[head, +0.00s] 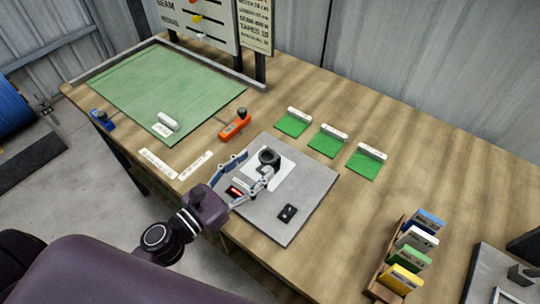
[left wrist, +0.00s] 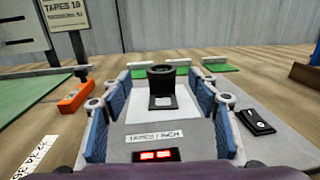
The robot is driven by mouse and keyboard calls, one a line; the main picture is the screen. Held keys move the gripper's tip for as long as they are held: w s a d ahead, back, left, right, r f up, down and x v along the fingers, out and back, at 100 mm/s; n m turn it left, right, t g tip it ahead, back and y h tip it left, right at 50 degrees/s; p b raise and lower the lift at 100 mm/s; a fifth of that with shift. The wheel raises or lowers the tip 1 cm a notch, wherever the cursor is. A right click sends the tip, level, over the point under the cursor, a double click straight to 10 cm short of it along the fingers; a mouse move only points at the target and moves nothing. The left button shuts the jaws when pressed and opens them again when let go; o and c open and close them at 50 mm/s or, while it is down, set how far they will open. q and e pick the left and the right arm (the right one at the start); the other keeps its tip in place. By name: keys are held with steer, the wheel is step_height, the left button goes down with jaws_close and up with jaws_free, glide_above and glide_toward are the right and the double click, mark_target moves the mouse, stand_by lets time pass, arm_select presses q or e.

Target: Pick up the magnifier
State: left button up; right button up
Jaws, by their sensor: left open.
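The magnifier (head: 269,157) is a small black round-topped piece on a dark base. It stands upright on a white sheet on the grey board (head: 307,211). In the left wrist view the magnifier (left wrist: 162,87) is centred between the open fingers, a little beyond them. My left gripper (head: 250,174) is open and empty, low over the board on the near side of the magnifier; its fingers also show in the left wrist view (left wrist: 161,112). I see no contact with the magnifier. My right gripper is not in view.
A small black device (head: 287,213) lies on the board. An orange tool (head: 235,124) lies to the left, and several green swatches (head: 327,141) lie behind. A wooden rack (head: 376,285) of coloured cards stands at the right. A green mat (head: 165,88) covers the far left.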

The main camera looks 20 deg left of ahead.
mark_target(267, 156)
arm_select(q)
steer(key=shift+p+x, duration=0.55)
steer(key=shift+x, duration=0.6)
steer(key=p+x, duration=0.1)
steer(key=x, duration=0.1)
steer(key=shift+w+d+f, duration=0.15)
steer(key=shift+w+d, duration=0.1)
steer(key=shift+w, duration=0.05)
steer(key=shift+w+d+f, duration=0.1)
steer(key=shift+c, duration=0.7)
steer(key=c, duration=1.1)
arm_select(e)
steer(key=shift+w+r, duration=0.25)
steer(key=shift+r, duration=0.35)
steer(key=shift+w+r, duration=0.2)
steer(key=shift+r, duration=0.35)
